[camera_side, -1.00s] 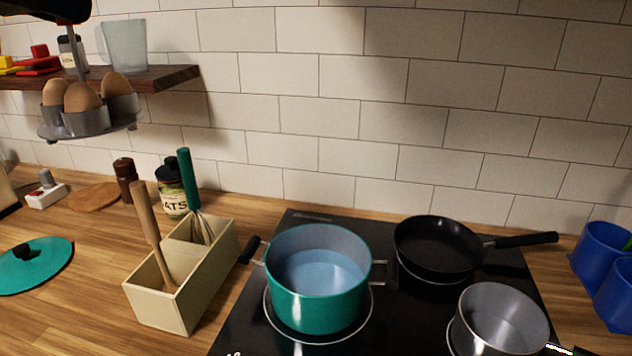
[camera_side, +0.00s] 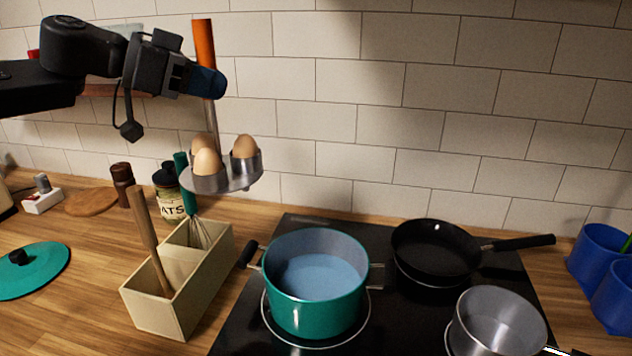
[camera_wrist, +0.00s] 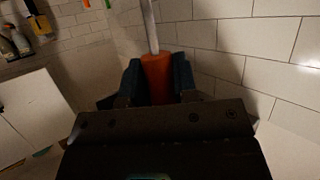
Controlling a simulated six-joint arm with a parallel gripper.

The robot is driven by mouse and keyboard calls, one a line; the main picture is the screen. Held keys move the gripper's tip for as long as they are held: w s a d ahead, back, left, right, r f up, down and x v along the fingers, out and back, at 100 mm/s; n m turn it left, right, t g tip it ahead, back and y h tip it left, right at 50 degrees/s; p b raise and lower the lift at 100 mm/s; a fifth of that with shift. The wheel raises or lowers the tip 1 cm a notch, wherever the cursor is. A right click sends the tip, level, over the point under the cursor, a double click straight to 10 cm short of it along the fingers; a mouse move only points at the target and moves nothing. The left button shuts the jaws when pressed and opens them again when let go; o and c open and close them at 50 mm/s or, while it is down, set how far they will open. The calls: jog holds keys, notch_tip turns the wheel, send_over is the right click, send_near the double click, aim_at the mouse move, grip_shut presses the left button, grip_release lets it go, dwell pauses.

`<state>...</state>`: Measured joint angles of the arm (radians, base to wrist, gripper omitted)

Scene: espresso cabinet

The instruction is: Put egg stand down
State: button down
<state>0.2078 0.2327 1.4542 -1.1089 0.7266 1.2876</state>
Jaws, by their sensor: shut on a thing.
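The egg stand (camera_side: 222,181) is a grey metal tray of cups on a thin rod with an orange handle (camera_side: 204,45). Brown eggs (camera_side: 207,161) sit in its cups. My gripper (camera_side: 207,82) is shut on the orange handle and holds the stand in the air, left of and above the teal pot (camera_side: 315,285). In the wrist view the orange handle (camera_wrist: 157,78) is between my gripper's fingers (camera_wrist: 158,82). The stand's tray does not show in the wrist view. The pot holds water and stands on the black cooktop (camera_side: 390,325).
A wooden utensil box (camera_side: 165,315) with a whisk and spoon stands left of the pot, below the stand. A black pan (camera_side: 436,250) and a grey pot (camera_side: 497,325) share the cooktop. A teal lid (camera_side: 35,272) lies on the counter; blue cups (camera_side: 600,252) stand at right.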

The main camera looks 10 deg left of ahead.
aim_at(245, 135)
jog(key=shift+m+g, duration=0.4)
jog(key=d+f, duration=0.1)
jog(key=f, duration=0.1)
jog(key=w+d+f, duration=0.1)
jog(key=f, duration=0.1)
jog(key=w+d+f, duration=0.1)
jog(key=f, duration=0.2)
jog(key=shift+w+d, duration=0.1)
jog(key=shift+d, duration=0.05)
jog(key=shift+d+f, duration=0.25)
jog(key=shift+f, duration=0.05)
jog(key=s+d+f, duration=0.1)
jog(key=d+f, duration=0.9)
jog(key=d, duration=0.1)
jog(key=shift+f, duration=0.4)
jog(key=shift+d, duration=0.1)
jog(key=shift+f, duration=0.6)
jog(key=c, duration=0.9)
grip_release()
jog(key=shift+f, duration=0.1)
